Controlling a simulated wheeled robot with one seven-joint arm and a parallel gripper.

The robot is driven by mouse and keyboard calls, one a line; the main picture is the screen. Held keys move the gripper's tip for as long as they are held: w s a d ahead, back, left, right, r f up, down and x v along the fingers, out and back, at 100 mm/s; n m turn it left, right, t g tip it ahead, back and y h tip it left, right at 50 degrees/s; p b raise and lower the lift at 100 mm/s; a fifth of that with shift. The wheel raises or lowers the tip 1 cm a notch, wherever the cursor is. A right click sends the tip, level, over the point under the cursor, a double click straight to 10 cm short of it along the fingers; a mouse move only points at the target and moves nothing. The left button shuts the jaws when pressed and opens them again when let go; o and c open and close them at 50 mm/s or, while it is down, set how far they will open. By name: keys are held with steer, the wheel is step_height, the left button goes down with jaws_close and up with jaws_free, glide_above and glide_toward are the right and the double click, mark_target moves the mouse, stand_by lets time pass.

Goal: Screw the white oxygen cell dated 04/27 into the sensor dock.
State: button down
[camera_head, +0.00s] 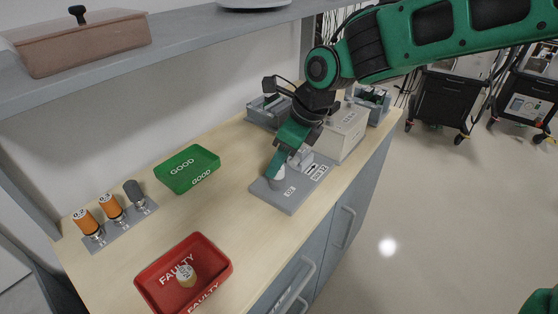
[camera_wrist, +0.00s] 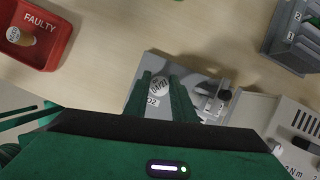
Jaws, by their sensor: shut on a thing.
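My gripper (camera_head: 281,166) is shut on a white cell (camera_head: 277,178), which stands roughly upright at the left end of the grey dock plate (camera_head: 291,205). In the wrist view the white cell (camera_wrist: 160,84) shows between the two green fingers (camera_wrist: 164,92); its printed date is too small to read surely. The plate (camera_wrist: 152,64) carries an O2 label beside the cell. The fingers hide part of the cell and its lower end, so I cannot tell how far it sits in the dock.
The red FAULTY tray (camera_head: 147,276) holds one pale and orange cell (camera_head: 186,275). The green GOOD tray (camera_head: 172,173) is empty. A beige box (camera_head: 343,135) stands just behind the dock. A shelf (camera_head: 185,45) overhangs the bench.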

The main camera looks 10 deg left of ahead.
steer(key=c, duration=1.6)
jaws_free()
steer(key=n+g, duration=0.1)
steer(key=n, duration=0.3)
steer(key=shift+n+g, duration=0.4)
steer(key=n+g, duration=0.1)
steer(key=n, duration=0.3)
steer(key=shift+g, duration=0.3)
